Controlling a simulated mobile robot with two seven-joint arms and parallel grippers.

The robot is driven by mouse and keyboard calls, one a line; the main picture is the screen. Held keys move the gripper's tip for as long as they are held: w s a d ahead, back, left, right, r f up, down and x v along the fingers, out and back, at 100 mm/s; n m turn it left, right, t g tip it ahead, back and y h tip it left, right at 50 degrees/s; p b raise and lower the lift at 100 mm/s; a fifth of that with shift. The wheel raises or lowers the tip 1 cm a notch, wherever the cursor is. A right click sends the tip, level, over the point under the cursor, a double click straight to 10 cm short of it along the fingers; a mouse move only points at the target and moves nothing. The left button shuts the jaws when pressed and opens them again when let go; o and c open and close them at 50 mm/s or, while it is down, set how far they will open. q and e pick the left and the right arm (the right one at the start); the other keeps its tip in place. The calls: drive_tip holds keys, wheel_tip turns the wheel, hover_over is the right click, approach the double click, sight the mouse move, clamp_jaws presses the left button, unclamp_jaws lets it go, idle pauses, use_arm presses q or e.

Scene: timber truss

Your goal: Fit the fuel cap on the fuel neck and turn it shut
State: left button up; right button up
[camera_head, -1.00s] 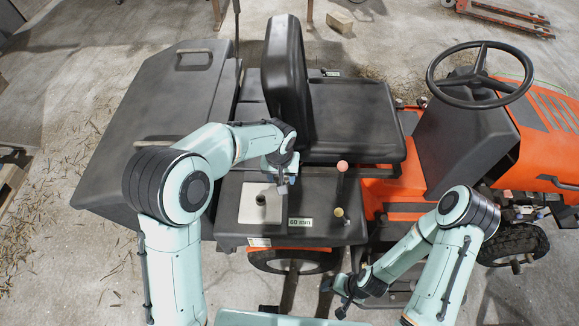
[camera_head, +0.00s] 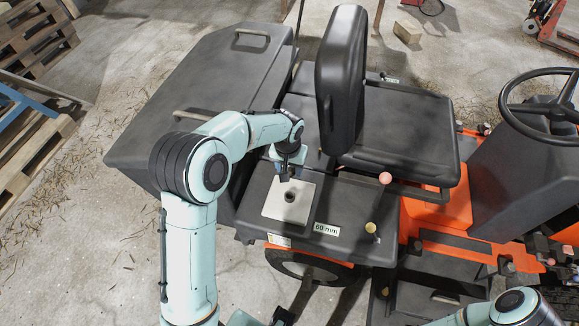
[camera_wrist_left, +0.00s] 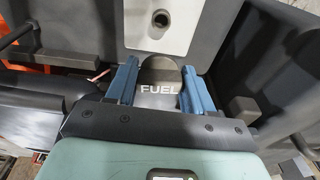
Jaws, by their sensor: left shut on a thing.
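My left gripper (camera_head: 286,174) is above the far edge of a pale square plate (camera_head: 272,206) on the machine's dark side deck. In the left wrist view its blue fingers (camera_wrist_left: 159,82) are shut on the fuel cap (camera_wrist_left: 159,70), a grey round piece marked FUEL. The cap is hard to make out in the head view. The fuel neck (camera_head: 289,197) is a small dark round opening on the plate, clear of the cap. It also shows beyond the cap in the left wrist view (camera_wrist_left: 161,19). My right gripper is not clearly in view; only part of its arm shows at lower right.
A "60 mm" label (camera_head: 326,229) sits right of the plate. A pink-knobbed lever (camera_head: 385,178) and a yellowish knob (camera_head: 370,227) stand farther right. The black seat (camera_head: 342,80) rises behind. A large dark box (camera_head: 200,95) lies to the left.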

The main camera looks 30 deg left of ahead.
drive_tip(key=shift+w+r, duration=0.1)
use_arm(q)
drive_tip(key=shift+s+r+m, duration=0.1)
drive_tip(key=shift+m, duration=0.4)
drive_tip(key=shift+f, duration=0.35)
drive_tip(key=shift+s+f+b, duration=0.1)
drive_tip(key=shift+f+b, duration=0.8)
drive_tip(key=shift+f, duration=0.7)
drive_tip(key=shift+f+b, duration=2.55)
drive_tip(key=shift+f, duration=1.5)
use_arm(e)
wheel_tip(320, 180, down, 8)
drive_tip(key=s, duration=0.2)
drive_tip(key=shift+s+r, duration=0.25)
drive_tip(key=shift+s, duration=0.1)
use_arm(q)
drive_tip(key=shift+f, duration=0.1)
